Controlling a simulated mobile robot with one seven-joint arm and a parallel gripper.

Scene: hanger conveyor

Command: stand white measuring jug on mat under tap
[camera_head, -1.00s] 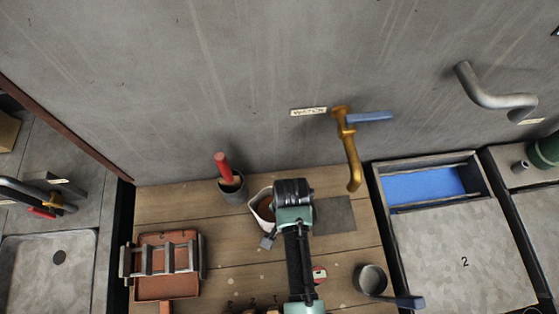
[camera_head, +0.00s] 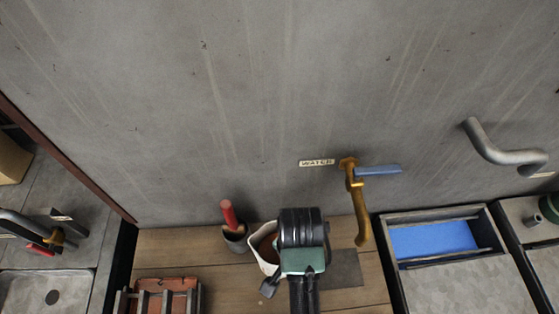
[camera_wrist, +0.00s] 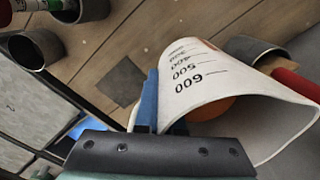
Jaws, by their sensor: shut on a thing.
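The white measuring jug (camera_head: 257,259) is in my gripper, left of the mat in the head view. In the wrist view the jug (camera_wrist: 256,128) shows its printed scale and wide mouth, with something orange-brown inside. The brass tap (camera_head: 359,205) with a blue lever hangs over the mat's right side. I cannot tell the jug's height above the bench.
A dark pot (camera_head: 235,240) with a red-handled thing stands close left of the jug. A blue-floored basin (camera_head: 432,238) is right of the tap. A "WATER" label (camera_head: 317,162) is on the wall.

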